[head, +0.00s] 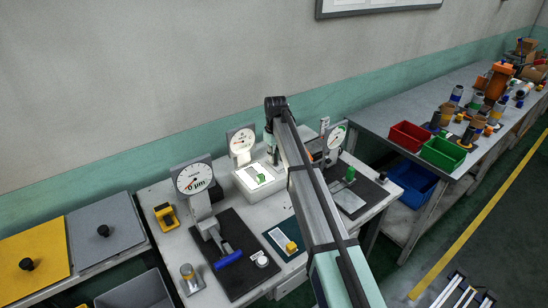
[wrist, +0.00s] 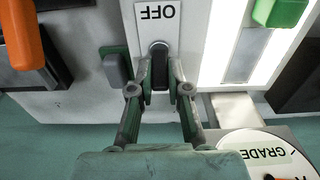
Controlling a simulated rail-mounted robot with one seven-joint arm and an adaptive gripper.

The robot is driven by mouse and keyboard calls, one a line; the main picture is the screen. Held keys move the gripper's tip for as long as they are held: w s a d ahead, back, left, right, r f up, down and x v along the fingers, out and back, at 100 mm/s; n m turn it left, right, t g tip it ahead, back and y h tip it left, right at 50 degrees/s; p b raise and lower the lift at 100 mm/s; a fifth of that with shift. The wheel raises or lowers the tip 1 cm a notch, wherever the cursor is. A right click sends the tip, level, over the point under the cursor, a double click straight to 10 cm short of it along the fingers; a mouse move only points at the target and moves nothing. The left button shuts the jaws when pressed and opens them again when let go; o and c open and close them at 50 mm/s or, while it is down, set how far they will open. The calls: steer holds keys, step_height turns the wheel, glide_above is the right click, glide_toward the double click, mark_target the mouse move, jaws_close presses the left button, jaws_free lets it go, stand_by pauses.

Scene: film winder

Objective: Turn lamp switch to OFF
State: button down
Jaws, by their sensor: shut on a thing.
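The lamp switch (wrist: 159,50) is a black lever on a pale box, just below an upside-down OFF label (wrist: 157,14) in the wrist view. My gripper (wrist: 159,75) has its two fingers shut on the black lever, one on each side. In the head view my gripper (head: 272,150) reaches down behind the white light box (head: 262,193), and the switch is hidden there. Part of the lever lies between the fingers, so its exact tilt is hard to tell.
A lit panel (wrist: 214,45) with a green piece (wrist: 280,12) is beside the switch. A grey-green block (wrist: 117,68) stands close by my fingers. The GRADE dial (wrist: 262,152) and an orange part (wrist: 22,38) are near. Gauges (head: 193,178) stand on the bench.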

mark_target(276, 161)
steer(key=t+y+b, duration=0.1)
steer(key=b, duration=0.1)
steer(key=s+d+t+y+b, duration=0.1)
steer(key=b, duration=0.1)
steer(key=shift+s+f, duration=0.15)
steer(key=shift+f, duration=0.1)
steer(key=t+y+b, duration=0.1)
steer(key=b, duration=0.1)
steer(key=t+y+b, duration=0.1)
steer(key=b, duration=0.1)
steer(key=shift+s+d+f, duration=0.1)
steer(key=shift+s+d, duration=0.1)
steer(key=shift+s, duration=0.1)
steer(key=t+y+b, duration=0.1)
steer(key=b, duration=0.1)
steer(key=t+b, duration=0.1)
steer(key=b, duration=0.1)
steer(key=shift+s+d+y, duration=0.15)
steer(key=shift+d+y, duration=0.1)
steer(key=shift+y, duration=0.15)
steer(key=shift+r+t+y+b, duration=0.2)
steer(key=shift+t+y+b, duration=0.1)
steer(key=shift+t+b, duration=0.35)
steer(key=shift+r, duration=0.1)
steer(key=c, duration=1.1)
jaws_free()
